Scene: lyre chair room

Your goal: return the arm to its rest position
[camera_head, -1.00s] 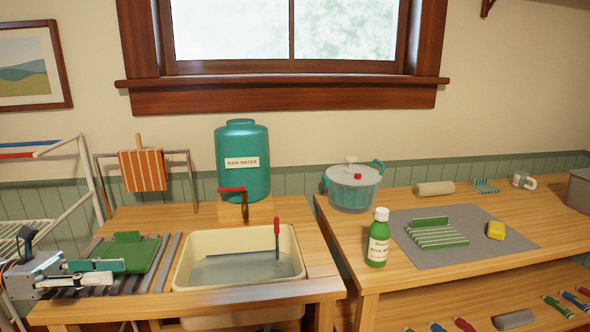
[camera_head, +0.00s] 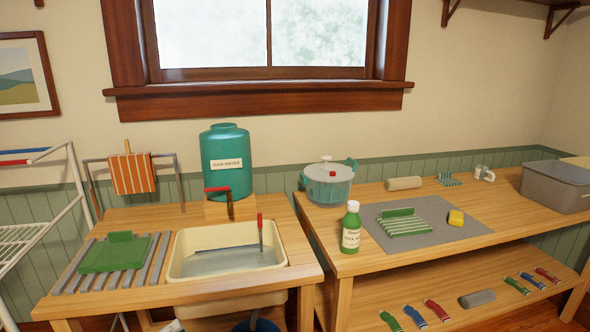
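Only a small pale piece of my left gripper (camera_head: 173,326) shows at the bottom edge, below the front of the sink table; its fingers cannot be made out. My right gripper is out of view. A flat green piece (camera_head: 97,259) with a small upright green tab lies on the grey slatted rack (camera_head: 158,262) left of the sink. No gripper touches it.
The cream basin (camera_head: 176,268) holds water, with the green rain-water tank (camera_head: 227,150) behind it. The right table (camera_head: 345,262) carries a pot (camera_head: 328,188), a green bottle (camera_head: 351,232) and a grey mat (camera_head: 460,235). A white wire rack (camera_head: 18,235) stands at left.

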